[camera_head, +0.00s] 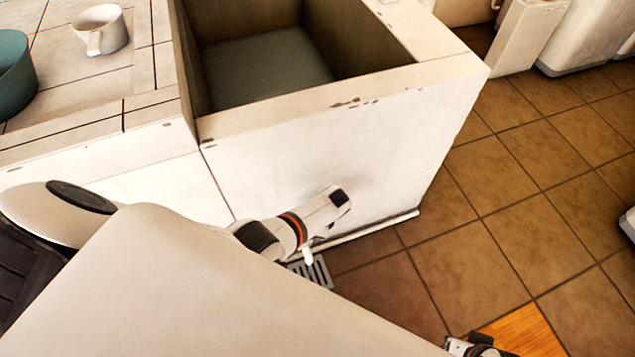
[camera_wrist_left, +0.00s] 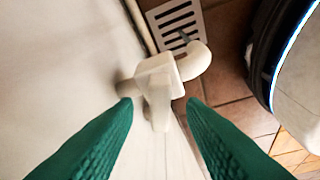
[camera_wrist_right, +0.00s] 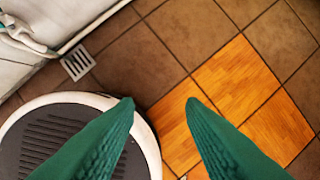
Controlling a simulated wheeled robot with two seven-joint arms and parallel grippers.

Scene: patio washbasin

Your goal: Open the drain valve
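In the left wrist view a white drain valve (camera_wrist_left: 157,75) sticks out from the pale basin wall, with a curved pipe (camera_wrist_left: 195,60) bending from it above a floor grate. Its flat white lever (camera_wrist_left: 159,112) points toward my left gripper (camera_wrist_left: 160,104). The green fingers are open, one on each side of the lever, with gaps visible; I cannot tell whether either touches. In the head view my left arm reaches down the basin's front, and its fingertips are hidden. My right gripper (camera_wrist_right: 162,103) is open and empty above the floor.
The open basin (camera_head: 270,65) stands in front of me, with a white mug (camera_head: 100,30) and a teal bowl (camera_head: 14,72) on the counter. A floor grate (camera_wrist_right: 77,62) lies by the wall.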

